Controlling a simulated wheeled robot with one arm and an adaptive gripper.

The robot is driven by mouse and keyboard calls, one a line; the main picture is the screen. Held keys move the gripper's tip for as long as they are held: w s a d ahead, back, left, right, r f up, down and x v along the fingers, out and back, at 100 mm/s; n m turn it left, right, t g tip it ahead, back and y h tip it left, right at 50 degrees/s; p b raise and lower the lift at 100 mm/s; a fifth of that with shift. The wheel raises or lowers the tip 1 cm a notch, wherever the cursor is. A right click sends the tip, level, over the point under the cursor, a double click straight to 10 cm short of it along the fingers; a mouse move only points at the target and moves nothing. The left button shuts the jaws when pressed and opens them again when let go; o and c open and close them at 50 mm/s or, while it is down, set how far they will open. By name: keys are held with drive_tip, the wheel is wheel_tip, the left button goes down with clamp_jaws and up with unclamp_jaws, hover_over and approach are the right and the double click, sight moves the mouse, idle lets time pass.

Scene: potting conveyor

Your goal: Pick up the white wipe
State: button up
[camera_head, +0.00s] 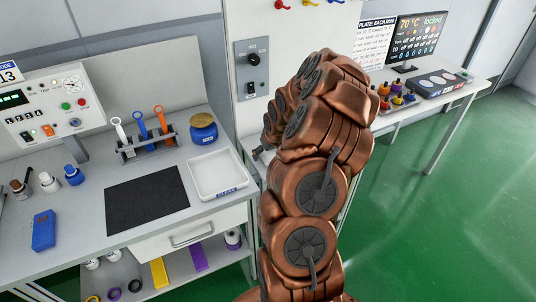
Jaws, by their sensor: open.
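A rack (147,147) at the back of the left bench holds a white-handled tool (118,127), a blue-handled tool (141,125) and an orange-handled tool (160,119). I cannot tell whether the white one is the white wipe. No white cloth is clearly visible. A shallow white tray (217,191) with a "CLEAN" label sits at the bench's right end and looks empty. My copper arm rises right of the bench, and my gripper does not show beyond it.
A black mat (147,200) lies left of the tray, with a blue jar (203,128) behind. A blue block (44,230) and small bottles stand at left. A drawer (190,235) is below. Another table (440,100) stands at right; the green floor (460,220) is clear.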

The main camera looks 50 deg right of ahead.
drive_tip(key=shift+c, duration=0.2)
drive_tip(key=c, duration=1.1)
drive_tip(key=shift+r, duration=0.15)
drive_tip(key=shift+r+b, duration=1.1)
drive_tip(key=shift+r, duration=0.4)
drive_tip(key=a+b, duration=0.2)
drive_tip(key=a, duration=0.3)
drive_tip(key=a+r+b, duration=0.1)
drive_tip(key=a, duration=0.4)
drive_tip(key=a+b, duration=0.2)
drive_tip(key=a, duration=0.4)
drive_tip(key=shift+s+r+b, duration=0.35)
